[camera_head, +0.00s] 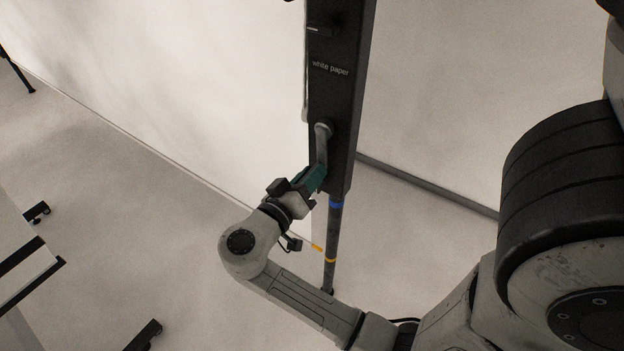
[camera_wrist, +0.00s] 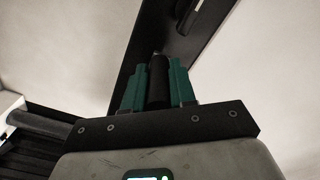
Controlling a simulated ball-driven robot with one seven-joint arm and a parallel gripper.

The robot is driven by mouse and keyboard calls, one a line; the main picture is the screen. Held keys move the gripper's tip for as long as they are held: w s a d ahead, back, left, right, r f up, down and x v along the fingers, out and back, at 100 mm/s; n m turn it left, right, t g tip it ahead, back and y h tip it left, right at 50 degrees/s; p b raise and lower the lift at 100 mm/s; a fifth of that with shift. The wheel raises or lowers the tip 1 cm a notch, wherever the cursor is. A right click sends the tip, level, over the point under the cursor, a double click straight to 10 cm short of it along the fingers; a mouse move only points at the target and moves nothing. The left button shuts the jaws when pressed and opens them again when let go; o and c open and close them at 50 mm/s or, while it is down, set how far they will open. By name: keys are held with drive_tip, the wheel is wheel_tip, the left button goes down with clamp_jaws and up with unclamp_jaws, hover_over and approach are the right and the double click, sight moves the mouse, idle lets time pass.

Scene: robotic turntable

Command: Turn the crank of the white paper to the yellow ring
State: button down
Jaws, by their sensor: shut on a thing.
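A dark upright housing (camera_head: 337,100) is labelled "white paper" in the head view. Its grey crank (camera_head: 322,145) hangs down from a pivot on the front. My gripper (camera_head: 314,178), with green fingers, is shut on the crank's lower end. In the wrist view my gripper (camera_wrist: 159,85) has a finger on each side of the dark crank handle (camera_wrist: 158,78). The white paper (camera_head: 200,75) spreads to the left. Below the housing, a thin pole has a blue ring (camera_head: 336,204) and a yellow ring (camera_head: 330,260). A small yellow pointer (camera_head: 317,247) lies just left of and slightly above the yellow ring.
Another pale sheet (camera_head: 450,90) stands behind, right of the housing, with a dark bar (camera_head: 425,183) along its bottom. Dark-footed equipment (camera_head: 30,255) stands at the lower left. The pale floor (camera_head: 130,215) between it and the paper is clear.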

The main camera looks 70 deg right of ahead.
drive_tip(key=shift+w+f, duration=0.15)
drive_tip(key=shift+w, duration=0.15)
drive_tip(key=c, duration=0.9)
unclamp_jaws()
drive_tip(key=b+v, duration=0.2)
drive_tip(key=v, duration=0.8)
drive_tip(key=shift+a, duration=0.35)
